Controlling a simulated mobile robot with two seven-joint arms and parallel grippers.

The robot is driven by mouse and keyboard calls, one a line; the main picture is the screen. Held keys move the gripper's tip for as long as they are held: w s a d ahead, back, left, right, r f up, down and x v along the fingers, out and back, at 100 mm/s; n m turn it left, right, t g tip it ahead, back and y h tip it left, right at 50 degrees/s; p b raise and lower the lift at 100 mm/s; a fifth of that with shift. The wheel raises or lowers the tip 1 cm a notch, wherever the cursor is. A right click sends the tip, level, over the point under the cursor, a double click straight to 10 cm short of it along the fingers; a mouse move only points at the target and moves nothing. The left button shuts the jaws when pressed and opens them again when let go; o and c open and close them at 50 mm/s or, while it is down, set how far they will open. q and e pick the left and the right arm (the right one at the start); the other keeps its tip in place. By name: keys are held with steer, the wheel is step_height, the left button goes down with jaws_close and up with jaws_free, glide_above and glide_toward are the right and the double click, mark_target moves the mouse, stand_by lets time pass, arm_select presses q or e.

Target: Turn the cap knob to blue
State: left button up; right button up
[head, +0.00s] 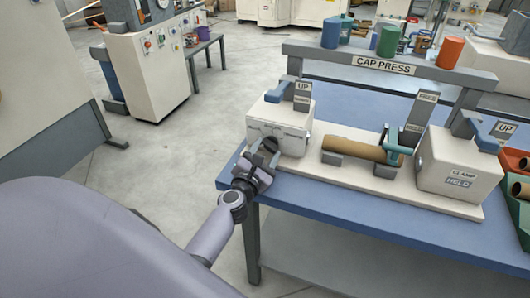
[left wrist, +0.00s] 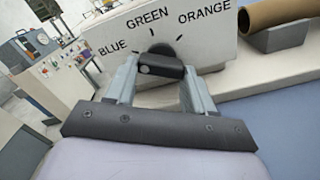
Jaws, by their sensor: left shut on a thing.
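The cap knob (left wrist: 158,66) is a black dial on the front of a pale box (head: 283,119) at the left end of the cap press. In the left wrist view, the words BLUE, GREEN and ORANGE run in an arc above it, with tick marks. My left gripper (head: 262,156) reaches the box front from the left. In the left wrist view its two grey fingers (left wrist: 158,82) stand on either side of the knob's black grip, shut on it. Which mark the knob points to is hard to tell. My right gripper is not in view.
A brown tube (head: 352,145) lies in a cradle with a teal clamp (head: 397,148) at its end. A second pale box (head: 447,165) stands to the right. Blue, green and orange cylinders stand on the shelf behind. The blue table (head: 345,220) is clear in front.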

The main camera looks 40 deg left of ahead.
arm_select(q)
steer(key=o, duration=1)
steer(key=shift+o, duration=0.2)
steer(key=shift+v, duration=3.6)
steer(key=shift+a, duration=0.1)
